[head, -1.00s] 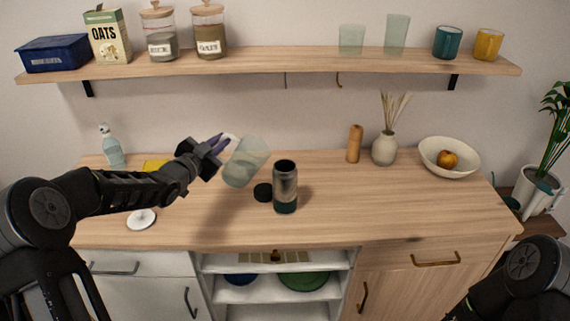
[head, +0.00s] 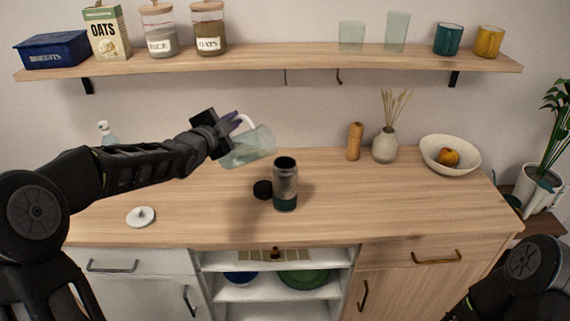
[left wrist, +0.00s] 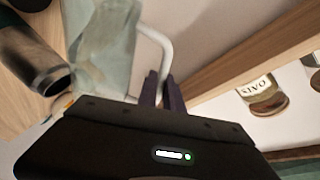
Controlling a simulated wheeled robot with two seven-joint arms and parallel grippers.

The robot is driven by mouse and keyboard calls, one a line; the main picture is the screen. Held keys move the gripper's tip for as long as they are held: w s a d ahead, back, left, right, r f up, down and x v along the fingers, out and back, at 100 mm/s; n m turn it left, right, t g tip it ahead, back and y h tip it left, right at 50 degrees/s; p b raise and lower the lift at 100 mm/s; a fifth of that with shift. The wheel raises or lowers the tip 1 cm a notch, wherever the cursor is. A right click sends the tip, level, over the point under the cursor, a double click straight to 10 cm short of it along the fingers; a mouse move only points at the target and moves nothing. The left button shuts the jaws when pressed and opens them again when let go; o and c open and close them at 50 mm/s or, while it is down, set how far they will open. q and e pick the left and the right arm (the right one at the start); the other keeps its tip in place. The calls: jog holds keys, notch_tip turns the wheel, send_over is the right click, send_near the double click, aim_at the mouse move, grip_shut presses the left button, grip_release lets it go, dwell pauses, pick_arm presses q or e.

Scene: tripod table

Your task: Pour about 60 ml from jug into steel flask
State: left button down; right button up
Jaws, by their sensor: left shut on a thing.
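The clear jug (head: 248,148) is held in the air above the counter, tilted strongly with its mouth toward the right. It also shows in the left wrist view (left wrist: 105,45). My left gripper (head: 236,122) is shut on the jug's white handle (left wrist: 160,45). The steel flask (head: 285,185), with a dark green base, stands upright and open on the counter, below and to the right of the jug. It also shows in the left wrist view (left wrist: 35,55). I cannot make out any stream of liquid. My right gripper is out of view; only part of that arm shows.
A black lid (head: 263,190) lies just left of the flask. A white lid (head: 141,216) lies at the left of the counter (head: 380,205). A pepper mill (head: 355,141), vase (head: 384,145) and bowl (head: 450,155) stand back right. A shelf (head: 290,60) hangs above.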

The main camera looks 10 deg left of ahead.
pick_arm(q)
jog(key=shift+d+r, duration=0.25)
jog(key=shift+r, duration=0.15)
jog(key=shift+d+r+m, duration=0.15)
jog(key=shift+r+m, duration=0.1)
jog(key=shift+m, duration=0.15)
jog(key=shift+d+r+m+y, duration=0.3)
jog(key=shift+d, duration=0.05)
jog(key=shift+d+r+m+p, duration=0.4)
jog(key=shift+d+r+p, duration=0.1)
jog(key=shift+p, duration=0.25)
dwell(1.1)
jog(key=shift+d+r, duration=0.1)
jog(key=shift+d, duration=0.3)
dwell(0.9)
